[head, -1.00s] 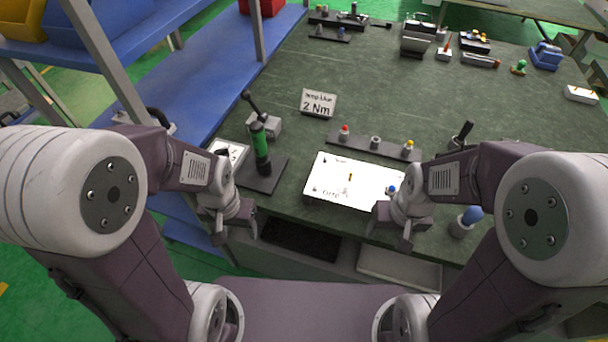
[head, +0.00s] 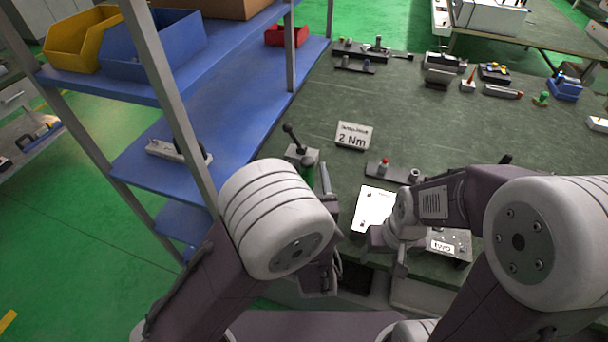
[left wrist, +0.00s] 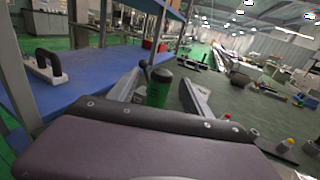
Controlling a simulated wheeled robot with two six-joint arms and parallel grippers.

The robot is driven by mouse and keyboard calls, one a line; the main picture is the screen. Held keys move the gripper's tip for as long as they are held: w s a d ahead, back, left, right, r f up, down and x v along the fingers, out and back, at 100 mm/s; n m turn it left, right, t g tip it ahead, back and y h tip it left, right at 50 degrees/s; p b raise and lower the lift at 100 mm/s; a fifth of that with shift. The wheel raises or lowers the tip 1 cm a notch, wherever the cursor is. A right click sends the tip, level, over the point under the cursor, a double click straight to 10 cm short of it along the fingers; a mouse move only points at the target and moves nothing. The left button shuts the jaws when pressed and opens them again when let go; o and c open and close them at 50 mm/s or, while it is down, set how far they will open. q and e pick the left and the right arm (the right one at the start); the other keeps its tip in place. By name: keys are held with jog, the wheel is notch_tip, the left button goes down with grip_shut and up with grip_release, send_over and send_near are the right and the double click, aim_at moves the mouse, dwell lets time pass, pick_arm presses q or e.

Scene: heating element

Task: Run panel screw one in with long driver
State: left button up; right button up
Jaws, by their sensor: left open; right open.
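A green-handled driver (head: 307,171) stands on the left of the bench, mostly hidden in the head view by my left arm. In the left wrist view the driver's green handle (left wrist: 159,88) shows upright between the two finger lines of my left gripper (left wrist: 161,92), which is open; I cannot tell whether it touches them. In the head view the left gripper (head: 319,186) is partly hidden by its arm. The white panel (head: 371,208) lies on the bench, partly covered by my right arm. I cannot make out panel screw one. My right gripper (head: 402,262) is open at the panel's front side.
A 2 Nm sign (head: 353,136) stands behind the driver. A dark strip holds a red-topped piece (head: 385,164) and a grey piece (head: 415,175). A black-knobbed lever (head: 291,132) rises beside the driver. Blue shelves (head: 180,150) and a post border the bench's left.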

aim_at(307, 157)
pick_arm(q)
jog(key=w+p, duration=0.1)
jog(key=w, duration=0.5)
jog(key=shift+w, duration=0.35)
jog(key=shift+s+a, duration=0.1)
grip_shut()
dwell(1.0)
